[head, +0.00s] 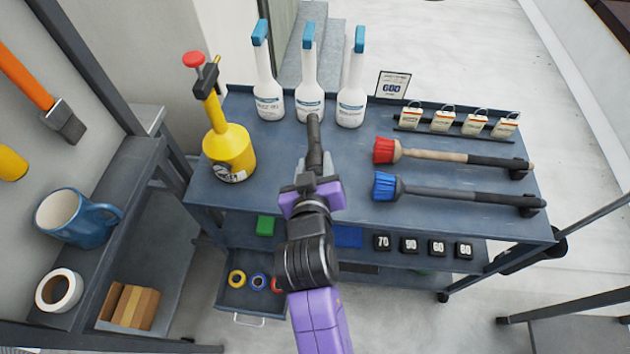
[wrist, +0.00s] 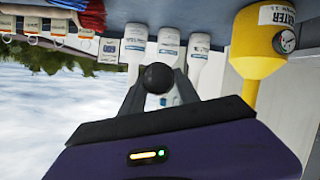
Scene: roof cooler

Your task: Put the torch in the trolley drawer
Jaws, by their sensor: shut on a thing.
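My gripper (head: 312,184) is shut on the torch (head: 314,140), a dark slim cylinder that stands out beyond the fingers over the trolley top. In the wrist view the torch shows end-on as a round black end (wrist: 157,78) between the fingers. The trolley (head: 290,180) is dark blue-grey with a top and a lower shelf. Its drawer (head: 250,304) is pulled out at the lower left, below and left of my gripper. Yellow, blue and red tape rolls lie inside the drawer.
A yellow pump sprayer (head: 229,152) stands left of the torch, and white spray bottles (head: 310,98) stand behind it. Red (head: 385,150) and blue (head: 385,186) brushes lie at right. A side shelf with a blue mug (head: 75,222) stands at left, beside the drawer.

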